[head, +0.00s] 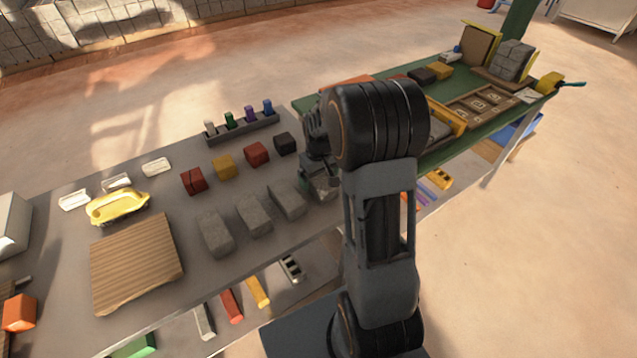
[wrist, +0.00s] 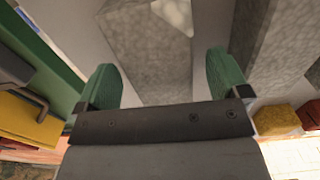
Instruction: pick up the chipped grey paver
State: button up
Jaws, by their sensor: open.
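The chipped grey paver (wrist: 148,58) lies lengthwise below my gripper in the wrist view, with a pale chipped patch near the top edge of the picture. My gripper (wrist: 162,80) is open, its two green fingertips on either side of the paver in the picture. Nothing is held. I cannot tell how far the fingers are above or beside it. In the head view my gripper (head: 318,182) is over the right end of the paver row, and my arm hides most of what is under it.
Another grey paver (wrist: 280,45) is close at right in the wrist view. In the head view pavers (head: 286,199), (head: 253,214) and (head: 214,234) stand left of my gripper. Coloured blocks (head: 256,154) sit behind. A green bench (head: 455,140) adjoins at right.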

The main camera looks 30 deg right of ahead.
jog(key=shift+f, duration=0.75)
jog(key=c, duration=1.5)
jog(key=shift+r, duration=0.1)
jog(key=shift+c, duration=0.4)
